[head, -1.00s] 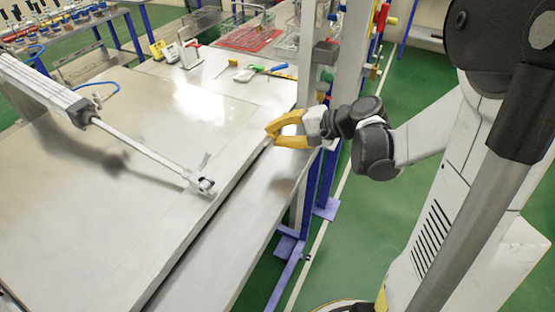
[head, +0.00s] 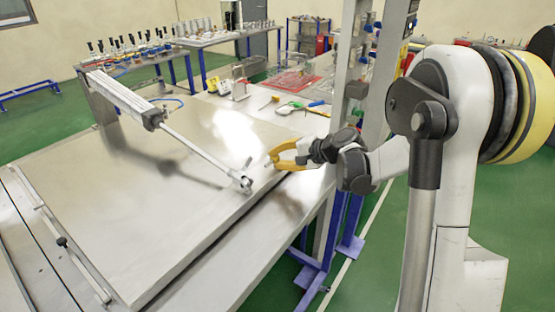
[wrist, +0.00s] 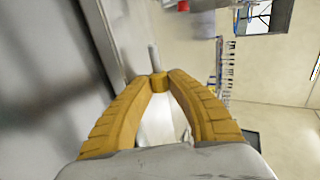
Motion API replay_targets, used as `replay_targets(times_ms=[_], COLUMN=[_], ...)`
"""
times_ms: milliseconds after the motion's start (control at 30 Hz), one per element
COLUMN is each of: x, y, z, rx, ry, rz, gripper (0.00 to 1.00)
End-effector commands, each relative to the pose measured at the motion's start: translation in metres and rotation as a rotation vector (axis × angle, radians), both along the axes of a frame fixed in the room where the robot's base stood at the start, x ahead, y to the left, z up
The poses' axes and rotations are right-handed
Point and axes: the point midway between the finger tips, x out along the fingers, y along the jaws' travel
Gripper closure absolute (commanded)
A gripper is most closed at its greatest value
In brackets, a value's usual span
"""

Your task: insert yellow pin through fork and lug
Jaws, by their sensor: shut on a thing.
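My gripper (head: 271,158) has yellow fingers and is shut on the yellow pin. In the wrist view the pin's yellow head (wrist: 159,82) is between the fingertips, and its grey shaft (wrist: 153,58) points away from the gripper. The pin is too small to make out clearly in the head view. The fork (head: 243,183) is at the end of the cylinder rod (head: 200,153), near the panel's right edge. A small plate, perhaps the lug, stands up beside it (head: 248,163). My gripper is right of the fork in the head view, apart from it. Hole alignment cannot be seen.
The large metal lid panel (head: 130,240) lies sloped under the cylinder (head: 120,97). A post (head: 353,60) stands behind my arm. Hand tools (head: 300,105) and a red tray (head: 290,79) lie on the bench behind.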

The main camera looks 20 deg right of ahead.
Motion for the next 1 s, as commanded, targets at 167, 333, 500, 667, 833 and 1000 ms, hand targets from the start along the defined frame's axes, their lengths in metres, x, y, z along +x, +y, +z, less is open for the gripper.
replay_targets(times_ms=[167,333,500,667,833,1000], x=[-0.005,-0.014,-0.025,-0.032,-0.035,-0.034], y=[0.008,0.020,0.034,0.044,0.047,0.047], z=[0.000,0.000,0.000,0.000,0.000,0.000], rx=[0.000,0.000,0.000,-0.001,0.000,0.000], ry=[0.000,0.000,0.000,0.001,0.000,0.000], rz=[0.001,0.004,0.001,0.001,0.001,0.000], gripper=[1.00,1.00,1.00,1.00,1.00,1.00])
